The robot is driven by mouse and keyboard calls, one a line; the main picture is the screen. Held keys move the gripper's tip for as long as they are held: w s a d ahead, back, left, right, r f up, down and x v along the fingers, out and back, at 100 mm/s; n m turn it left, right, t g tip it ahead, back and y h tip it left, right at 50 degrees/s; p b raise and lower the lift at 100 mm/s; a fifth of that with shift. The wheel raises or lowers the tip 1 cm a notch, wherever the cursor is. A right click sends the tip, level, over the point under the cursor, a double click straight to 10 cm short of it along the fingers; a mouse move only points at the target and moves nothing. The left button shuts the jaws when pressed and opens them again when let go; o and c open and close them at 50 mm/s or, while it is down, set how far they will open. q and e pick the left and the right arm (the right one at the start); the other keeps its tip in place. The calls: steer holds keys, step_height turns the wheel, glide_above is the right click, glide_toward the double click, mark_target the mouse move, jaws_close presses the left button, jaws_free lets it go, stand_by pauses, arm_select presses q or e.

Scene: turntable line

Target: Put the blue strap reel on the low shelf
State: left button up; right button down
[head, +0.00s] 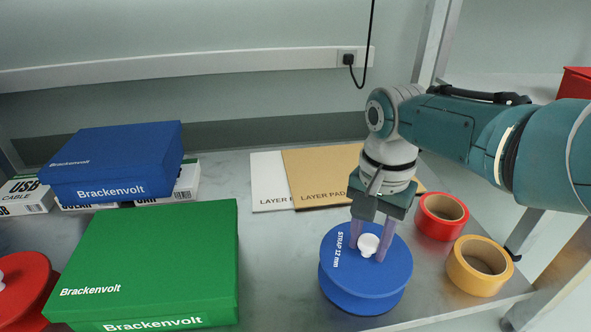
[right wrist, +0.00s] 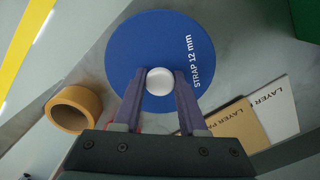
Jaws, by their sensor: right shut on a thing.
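The blue strap reel (head: 345,278), marked "STRAP 12 mm", lies flat near the front edge of the grey table, with a white knob (head: 368,244) on top. My right gripper (head: 371,248) points down over it and is shut on the white knob. In the right wrist view the reel (right wrist: 150,40) fills the middle, and the fingers (right wrist: 160,85) stand on both sides of the knob. I cannot tell whether the reel touches the table. My left gripper is not in view. I cannot make out a low shelf for certain.
A red tape roll (head: 442,216) and a yellow tape roll (head: 479,266) stand right of the reel. A green box (head: 150,255), a blue box (head: 112,160) and a red reel (head: 22,285) are at left. Layer pads (head: 310,170) lie behind. Grey uprights rise at right.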

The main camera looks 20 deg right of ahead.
steer(key=shift+w, duration=0.1)
steer(key=shift+f, duration=0.1)
steer(key=shift+f, duration=0.1)
steer(key=shift+c, duration=2.3)
jaws_free()
